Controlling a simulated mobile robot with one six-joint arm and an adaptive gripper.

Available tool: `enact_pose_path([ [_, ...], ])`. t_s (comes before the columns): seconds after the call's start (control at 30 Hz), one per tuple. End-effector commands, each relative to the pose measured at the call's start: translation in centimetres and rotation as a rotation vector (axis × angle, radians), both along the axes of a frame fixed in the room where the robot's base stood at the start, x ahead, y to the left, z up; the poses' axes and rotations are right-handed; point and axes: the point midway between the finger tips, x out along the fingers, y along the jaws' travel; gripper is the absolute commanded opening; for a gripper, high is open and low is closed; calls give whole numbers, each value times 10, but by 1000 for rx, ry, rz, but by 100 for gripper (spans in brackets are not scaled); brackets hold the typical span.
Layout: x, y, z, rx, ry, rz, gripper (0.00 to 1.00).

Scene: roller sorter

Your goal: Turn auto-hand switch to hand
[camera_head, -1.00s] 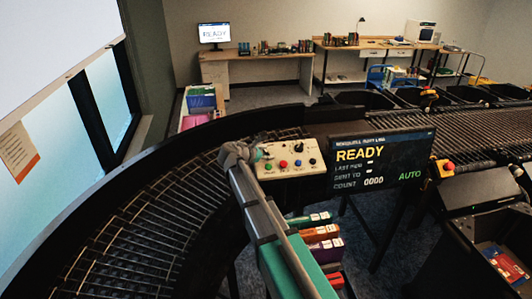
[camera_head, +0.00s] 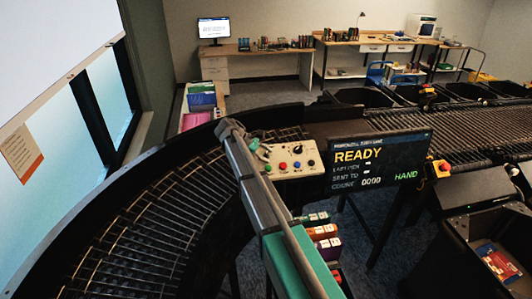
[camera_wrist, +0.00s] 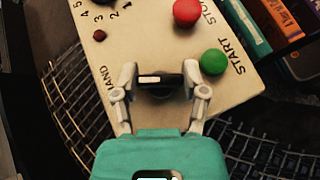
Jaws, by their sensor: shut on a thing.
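The auto-hand switch (camera_wrist: 160,80) is a black knob with a white mark on the beige control panel in the wrist view. My gripper (camera_wrist: 163,84) is around it, with a finger at each end of the knob, shut on it. The word HAND is printed on the panel to the left of the switch. The beige control panel (camera_head: 300,152) also shows in the head view, where my arm partly covers its left side and hides the switch. The black display (camera_head: 378,163) beside it reads READY and, in green, HAND.
A green START button (camera_wrist: 213,62) and a red STOP button (camera_wrist: 187,12) are close to my right finger. The curved roller conveyor (camera_head: 135,225) runs left of and behind the panel. Colourful books (camera_head: 325,235) stand below the panel.

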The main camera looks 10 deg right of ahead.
Motion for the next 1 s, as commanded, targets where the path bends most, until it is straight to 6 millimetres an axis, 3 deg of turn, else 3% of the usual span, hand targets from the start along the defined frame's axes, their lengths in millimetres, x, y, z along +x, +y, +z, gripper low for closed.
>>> enact_pose_path([
  [0.3,1,-1,0,44,0,-118,9],
  [0.77,0,0,0,50,-1,-131,9],
  [0.8,0,0,0,50,-1,-131,64],
  [0.93,0,-1,0,50,-1,-131,88],
  [1.0,0,-1,0,49,0,-131,91],
])
